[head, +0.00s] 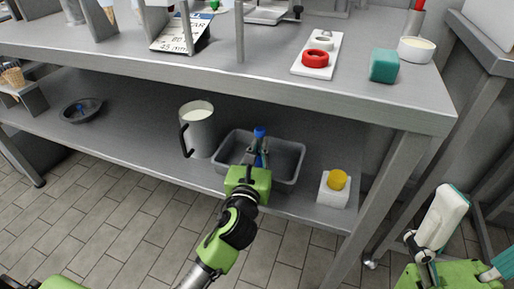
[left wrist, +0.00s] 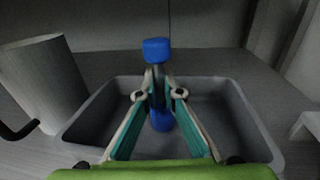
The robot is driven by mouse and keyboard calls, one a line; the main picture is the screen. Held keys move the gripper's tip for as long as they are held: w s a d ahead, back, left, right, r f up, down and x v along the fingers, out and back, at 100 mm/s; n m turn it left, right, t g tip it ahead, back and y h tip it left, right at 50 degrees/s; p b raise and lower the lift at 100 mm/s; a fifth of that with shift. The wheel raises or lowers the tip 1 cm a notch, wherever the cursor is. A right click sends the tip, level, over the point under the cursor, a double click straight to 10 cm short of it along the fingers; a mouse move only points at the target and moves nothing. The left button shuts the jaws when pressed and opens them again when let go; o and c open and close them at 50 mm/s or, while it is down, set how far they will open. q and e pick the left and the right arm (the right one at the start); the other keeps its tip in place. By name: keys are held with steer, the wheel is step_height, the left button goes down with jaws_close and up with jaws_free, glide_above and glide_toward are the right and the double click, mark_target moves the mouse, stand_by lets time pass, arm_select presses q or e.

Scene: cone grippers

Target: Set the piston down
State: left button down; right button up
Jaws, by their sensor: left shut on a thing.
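The piston (left wrist: 156,50) is blue at both ends and stands roughly upright between the fingers of my left gripper (left wrist: 160,92). In the head view the piston's blue top (head: 259,132) shows above my left gripper (head: 256,158), which is shut on it. The gripper and piston are over the grey bin (head: 291,178) on the lower shelf. In the left wrist view the piston's lower blue end is within the bin's outline; I cannot tell whether it touches the bin floor. My right gripper (head: 470,240) is at the lower right, its fingers spread apart, empty.
A grey mug (head: 201,134) stands left of the bin. A white block with a yellow top (head: 337,180) stands right of it. A dark dish (head: 82,110) lies farther left. Shelf space between dish and mug is clear.

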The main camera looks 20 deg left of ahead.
arm_select(q)
steer(key=shift+s+r, duration=0.1)
steer(key=shift+r, duration=0.05)
steer(key=shift+f, duration=0.2)
steer(key=c, duration=2.2)
jaws_free()
